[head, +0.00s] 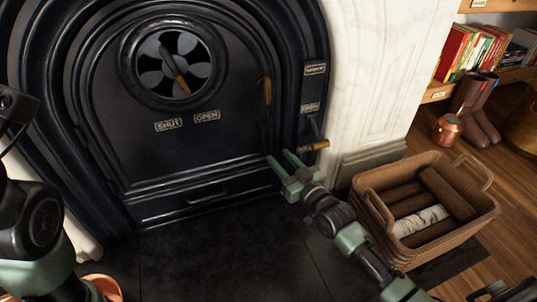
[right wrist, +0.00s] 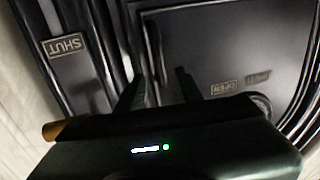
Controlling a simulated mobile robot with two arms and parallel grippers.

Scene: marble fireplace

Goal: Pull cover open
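The black cover (head: 200,150) of the fireplace is closed against its arched frame, with a round vent and "SHUT" and "OPEN" plates on it. A brass handle (head: 267,91) stands upright at the cover's right edge. Below it on the frame is a lever with a brass-coloured grip (head: 315,146); a grip also shows at the left of the right wrist view (right wrist: 52,130). My right gripper (head: 279,157) is open and empty, in front of the cover's lower right, left of the lever. Its parted fingers show in the right wrist view (right wrist: 158,85).
A wicker basket (head: 455,233) of logs stands right of the fireplace, close to my right arm. A white marble surround (head: 385,75) borders the frame. Boots (head: 480,110) and a copper jug (head: 447,130) stand behind.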

